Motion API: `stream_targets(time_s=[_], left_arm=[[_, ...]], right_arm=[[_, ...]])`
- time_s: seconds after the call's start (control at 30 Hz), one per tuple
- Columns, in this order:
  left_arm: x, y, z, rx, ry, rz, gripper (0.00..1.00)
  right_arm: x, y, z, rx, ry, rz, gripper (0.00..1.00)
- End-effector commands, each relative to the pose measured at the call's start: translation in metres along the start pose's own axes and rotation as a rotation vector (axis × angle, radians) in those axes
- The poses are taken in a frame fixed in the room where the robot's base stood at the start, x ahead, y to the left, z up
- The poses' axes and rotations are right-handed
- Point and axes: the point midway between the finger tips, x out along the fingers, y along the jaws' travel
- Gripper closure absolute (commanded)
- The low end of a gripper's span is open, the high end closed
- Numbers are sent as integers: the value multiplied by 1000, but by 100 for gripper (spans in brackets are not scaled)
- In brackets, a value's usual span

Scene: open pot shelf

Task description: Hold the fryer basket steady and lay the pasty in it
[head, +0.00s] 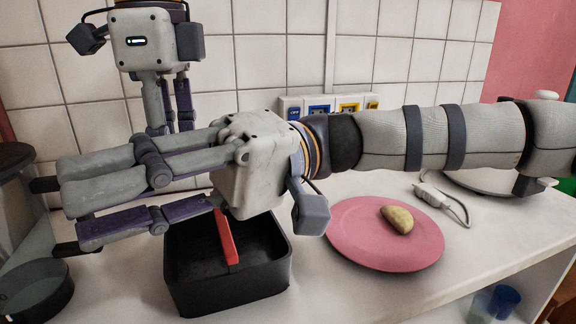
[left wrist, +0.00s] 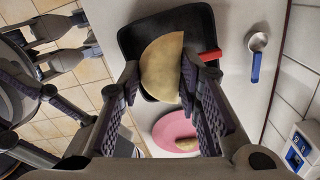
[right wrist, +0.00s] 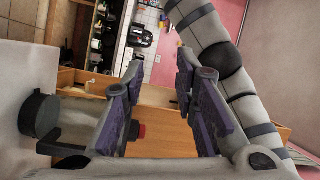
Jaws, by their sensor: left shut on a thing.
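The fryer basket (head: 186,289) is a black square tray with a red handle (head: 226,240), standing on the counter; it also shows in the left wrist view (left wrist: 131,42). My left gripper (left wrist: 160,78) is shut on a tan half-moon pasty (left wrist: 162,62), which overlaps the basket in that view. In the head view my left gripper (head: 170,118) points down and its tips and the pasty are hidden behind my right gripper. My right gripper (head: 62,215) points left above the basket, open and empty, not on the handle; its fingers are apart in the right wrist view (right wrist: 158,72).
A pink plate (head: 350,245) with another pasty (head: 398,219) lies right of the basket. A corded grey device (head: 432,196) lies behind the plate. A blue-handled utensil (left wrist: 256,62) lies near the wall.

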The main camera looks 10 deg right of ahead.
Motion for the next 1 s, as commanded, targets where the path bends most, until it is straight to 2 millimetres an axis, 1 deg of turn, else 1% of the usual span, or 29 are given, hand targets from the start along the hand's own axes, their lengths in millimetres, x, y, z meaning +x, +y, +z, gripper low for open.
stream_targets(time_s=[0.03,0.07,0.1,0.17,0.2,0.27,0.3,0.37,0.4,0.47,0.5,0.57,0.6,0.67,0.7,0.77,0.8,0.87,0.9,0.97,1.0], left_arm=[[0,0,0,0,0,0,96],[0,0,0,0,0,0,96],[0,0,0,0,0,0,96],[0,0,0,0,0,0,96],[0,0,0,0,0,0,96],[0,0,0,0,0,0,96],[0,0,0,0,0,0,96],[0,0,0,0,0,0,96],[0,0,0,0,0,0,96],[0,0,0,0,0,0,96],[0,0,0,0,0,0,96],[0,0,0,0,0,0,96],[0,0,0,0,0,0,96],[0,0,0,0,0,0,96],[0,0,0,0,0,0,96],[0,0,0,0,0,0,96],[0,0,0,0,0,0,96],[0,0,0,0,0,0,96],[0,0,0,0,0,0,96],[0,0,0,0,0,0,96],[0,0,0,0,0,0,96]], right_arm=[[-15,-27,-17,81,77,-80,73],[-24,-44,-28,135,119,-134,73],[-38,-65,-39,205,166,-206,73],[-59,-93,-53,297,217,-311,73],[-73,-110,-61,352,243,-377,73],[-94,-133,-70,423,271,-471,73],[-108,-147,-75,464,285,-530,73],[-130,-166,-81,515,302,-613,73],[-146,-177,-85,540,311,-664,73],[-172,-187,-92,536,340,-710,73],[-178,-174,-100,453,378,-641,73],[-171,-141,-105,313,405,-477,73],[-167,-121,-107,231,410,-374,73],[-163,-88,-108,113,401,-213,73],[-162,-63,-108,37,384,-101,73],[-165,-25,-106,-78,338,79,73],[-170,2,-103,-153,291,206,73],[-186,43,-96,-257,196,401,73],[-200,68,-90,-322,113,533,73],[-228,101,-78,-420,-51,732,73],[-249,116,-68,-514,-216,862,73]])
